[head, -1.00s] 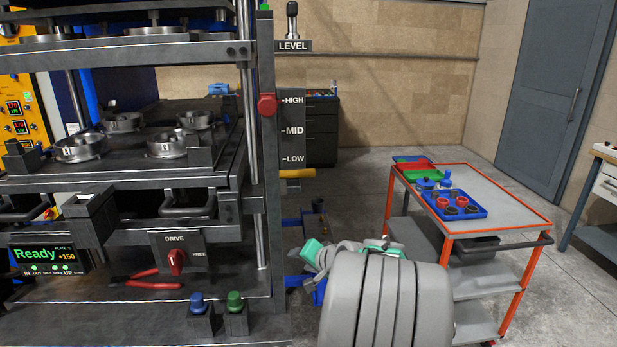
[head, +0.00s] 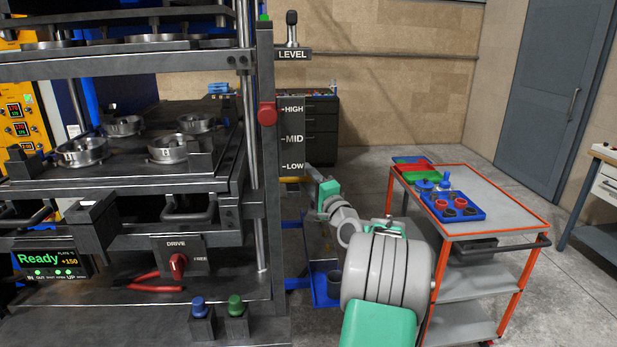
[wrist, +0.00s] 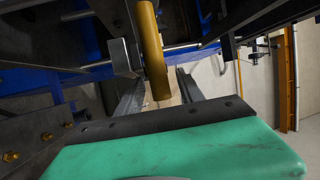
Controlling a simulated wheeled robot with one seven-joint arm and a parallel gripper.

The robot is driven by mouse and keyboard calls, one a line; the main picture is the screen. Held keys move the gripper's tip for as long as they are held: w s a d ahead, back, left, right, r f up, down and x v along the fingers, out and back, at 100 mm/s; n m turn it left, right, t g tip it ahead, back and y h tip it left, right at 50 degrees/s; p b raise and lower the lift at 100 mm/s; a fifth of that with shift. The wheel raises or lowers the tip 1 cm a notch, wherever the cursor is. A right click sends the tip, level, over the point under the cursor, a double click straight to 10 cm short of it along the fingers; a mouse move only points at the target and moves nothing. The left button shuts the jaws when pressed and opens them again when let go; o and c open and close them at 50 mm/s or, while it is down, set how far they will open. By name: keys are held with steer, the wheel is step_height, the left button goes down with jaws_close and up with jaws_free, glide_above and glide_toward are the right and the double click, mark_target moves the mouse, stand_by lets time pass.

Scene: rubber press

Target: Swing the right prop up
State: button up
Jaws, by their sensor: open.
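The right prop appears to be the yellow bar at the press's right side; in the head view only a small part of the yellow bar (head: 289,180) shows, below the LOW mark. In the wrist view the yellow bar (wrist: 152,50) runs down from the top edge to the picture's middle. My gripper (head: 312,173) is at the right of the press post, close to the bar. In the wrist view my open gripper (wrist: 157,88) has its two grey fingers on either side of the bar's lower end. I cannot tell whether either finger touches it.
An orange-framed trolley (head: 500,205) with a blue tray stands to the right. Open floor lies behind my arm.

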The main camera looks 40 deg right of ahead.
steer(key=shift+c, duration=0.6)
jaws_close()
stand_by(0.8)
